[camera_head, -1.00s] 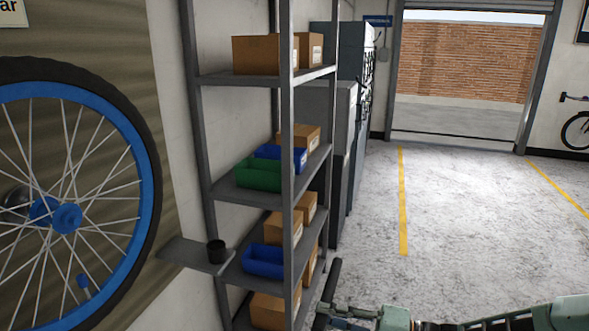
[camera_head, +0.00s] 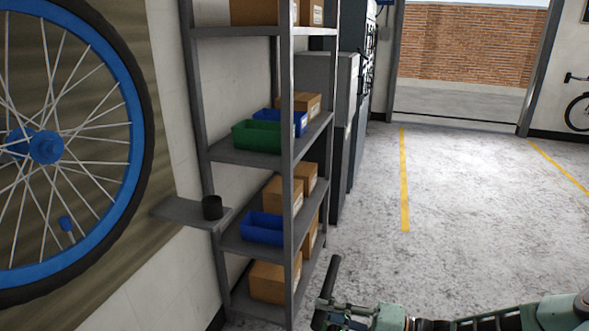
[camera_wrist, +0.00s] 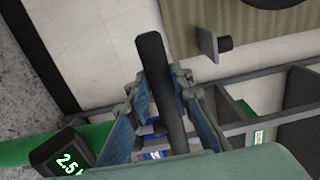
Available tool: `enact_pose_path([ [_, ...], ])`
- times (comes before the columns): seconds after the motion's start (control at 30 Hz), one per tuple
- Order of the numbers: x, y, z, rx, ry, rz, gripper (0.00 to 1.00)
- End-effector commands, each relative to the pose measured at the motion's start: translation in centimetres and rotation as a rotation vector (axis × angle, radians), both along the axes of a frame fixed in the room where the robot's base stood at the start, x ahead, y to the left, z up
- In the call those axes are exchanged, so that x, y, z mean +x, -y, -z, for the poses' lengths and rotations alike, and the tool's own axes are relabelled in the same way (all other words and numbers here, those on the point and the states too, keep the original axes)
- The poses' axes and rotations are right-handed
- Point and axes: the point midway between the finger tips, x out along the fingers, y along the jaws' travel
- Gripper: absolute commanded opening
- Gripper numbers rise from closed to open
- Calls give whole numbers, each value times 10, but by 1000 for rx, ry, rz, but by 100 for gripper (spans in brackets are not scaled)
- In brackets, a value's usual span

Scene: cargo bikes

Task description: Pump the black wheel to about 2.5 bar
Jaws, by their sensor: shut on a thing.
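My gripper (camera_wrist: 164,84) is shut on a black bar-shaped handle (camera_wrist: 152,52), which sticks out past its fingers in the wrist view. In the head view the same handle (camera_head: 330,274) stands up from my gripper (camera_head: 330,312) at the bottom edge. A wheel with a black tyre (camera_head: 146,150) and blue rim hangs at the left of the head view, partly cut off. The pump body and any hose are not visible.
A metal shelf (camera_head: 286,180) with bins and boxes stands beyond my gripper. A small wall ledge (camera_head: 180,210) holds a black cup (camera_head: 212,207). A green surface (camera_wrist: 30,149) shows at the lower left of the wrist view. The floor (camera_head: 470,210) on the right is clear.

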Motion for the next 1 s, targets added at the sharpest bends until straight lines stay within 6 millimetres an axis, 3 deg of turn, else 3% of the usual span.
enact_pose_path([
  [0.03, -1, 1, 6, -10, -3, 0, 23],
  [0.3, 0, 0, 2, -4, -2, 0, 51],
  [0.6, -1, 3, 1, -2, -2, 1, 51],
  [1.0, -12, 40, 0, -2, 0, 2, 51],
])
